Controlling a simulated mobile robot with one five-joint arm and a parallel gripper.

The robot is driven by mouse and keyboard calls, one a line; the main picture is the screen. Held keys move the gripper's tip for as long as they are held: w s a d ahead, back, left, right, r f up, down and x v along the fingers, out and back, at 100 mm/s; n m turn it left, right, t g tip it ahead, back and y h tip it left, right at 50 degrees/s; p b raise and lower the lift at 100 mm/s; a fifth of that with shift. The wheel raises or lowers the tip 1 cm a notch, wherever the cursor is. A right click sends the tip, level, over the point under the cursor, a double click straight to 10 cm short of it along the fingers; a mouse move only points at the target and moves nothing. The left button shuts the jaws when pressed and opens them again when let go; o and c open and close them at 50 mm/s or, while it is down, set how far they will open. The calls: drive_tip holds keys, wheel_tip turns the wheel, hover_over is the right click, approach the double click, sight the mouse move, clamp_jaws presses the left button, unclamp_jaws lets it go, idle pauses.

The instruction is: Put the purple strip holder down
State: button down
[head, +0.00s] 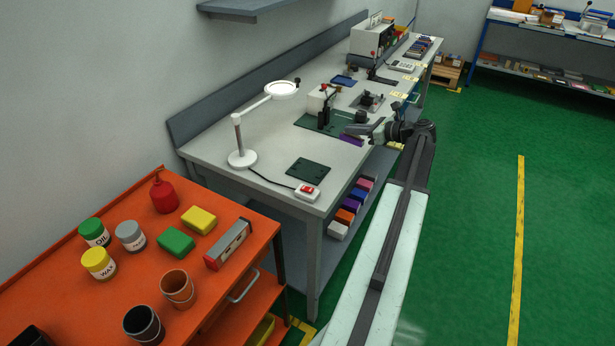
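A flat purple piece (351,139), which looks like the purple strip holder, shows at the front edge of the long grey workbench (262,172), by the right end of a dark green mat. My gripper (362,131) points left over the bench's front edge, right at the purple piece. The gripper's fingers are small and dark here. I cannot tell whether they grip the piece or are only close above it, nor whether the piece touches the bench.
A dark press (324,112) stands on the green mat, left of my gripper. A white lamp (241,157), a dark green plate (308,171) and a red switch box (307,191) are nearer. Coloured bins (347,216) sit below. An orange cart (215,286) stands front left.

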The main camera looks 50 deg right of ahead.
drive_tip(key=shift+n+y, duration=0.6)
drive_tip(key=shift+y, duration=0.1)
drive_tip(key=w+a, duration=0.1)
drive_tip(key=a, duration=0.3)
drive_tip(key=w+a+f+b, duration=0.1)
drive_tip(key=w+a, duration=0.1)
drive_tip(key=a, duration=0.3)
drive_tip(key=w+a, duration=0.1)
drive_tip(key=a, duration=0.4)
drive_tip(key=shift+w+a+f, duration=0.25)
drive_tip(key=shift+w+f, duration=0.15)
drive_tip(key=shift+w+a, duration=0.25)
drive_tip(key=shift+a, duration=0.15)
drive_tip(key=f+b, duration=0.4)
drive_tip(key=shift+w+a, duration=0.2)
drive_tip(key=shift+a, duration=0.2)
drive_tip(key=shift+r, duration=0.2)
drive_tip(key=shift+f, duration=0.25)
drive_tip(key=c, duration=1.6)
unclamp_jaws()
drive_tip(key=shift+r, duration=0.1)
drive_tip(key=shift+c, duration=0.2)
